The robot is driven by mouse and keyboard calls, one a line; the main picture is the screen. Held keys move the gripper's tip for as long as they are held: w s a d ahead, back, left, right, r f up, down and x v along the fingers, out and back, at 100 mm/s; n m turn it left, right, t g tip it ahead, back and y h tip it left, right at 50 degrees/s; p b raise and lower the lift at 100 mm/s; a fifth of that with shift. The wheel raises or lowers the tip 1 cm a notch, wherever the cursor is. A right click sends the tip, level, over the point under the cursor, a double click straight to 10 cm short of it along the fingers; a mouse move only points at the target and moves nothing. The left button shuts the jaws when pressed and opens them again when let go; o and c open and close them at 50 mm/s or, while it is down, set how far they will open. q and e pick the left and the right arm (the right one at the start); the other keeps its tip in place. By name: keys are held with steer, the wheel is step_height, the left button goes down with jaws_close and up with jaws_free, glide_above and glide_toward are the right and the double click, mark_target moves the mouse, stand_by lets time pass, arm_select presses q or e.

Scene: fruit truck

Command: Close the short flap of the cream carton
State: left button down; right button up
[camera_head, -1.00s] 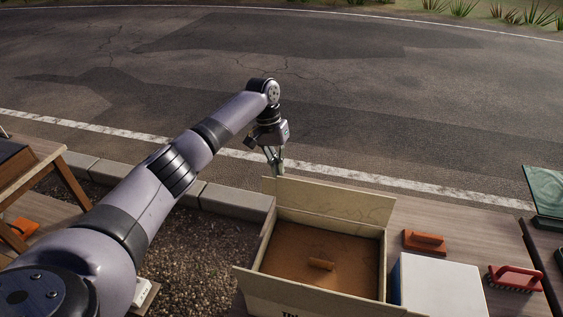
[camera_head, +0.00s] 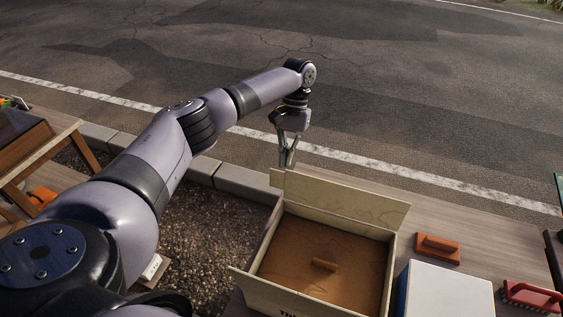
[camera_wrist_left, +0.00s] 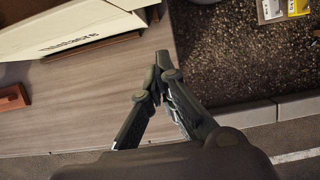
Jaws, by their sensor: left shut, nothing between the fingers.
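The cream carton (camera_head: 375,230) stands on the wooden table, open on top, with a brown interior and a small brown handle-like piece (camera_head: 325,265) inside. Its far flap (camera_head: 340,203) stands up along the far edge. Another flap (camera_head: 262,290) spreads outward at the near left. My left gripper (camera_head: 286,165) is shut and empty, pointing down at the left end of the far flap; I cannot tell whether it touches. In the left wrist view the fingers (camera_wrist_left: 163,62) come together beside the carton (camera_wrist_left: 70,30), which shows at upper left. My right gripper is not in view.
An orange float (camera_head: 437,250) lies right of the carton. A white box (camera_head: 450,290) and a red brush (camera_head: 530,296) are at the near right. Gravel (camera_head: 195,235) and kerb stones (camera_head: 240,184) lie left of the carton. Road beyond the table is clear.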

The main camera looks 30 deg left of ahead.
arm_select(q)
steer(key=s+p, duration=0.1)
steer(key=s, duration=0.1)
steer(key=s+d+p, duration=0.1)
steer(key=s, duration=0.1)
steer(key=shift+r, duration=0.2)
steer(key=shift+w, duration=0.15)
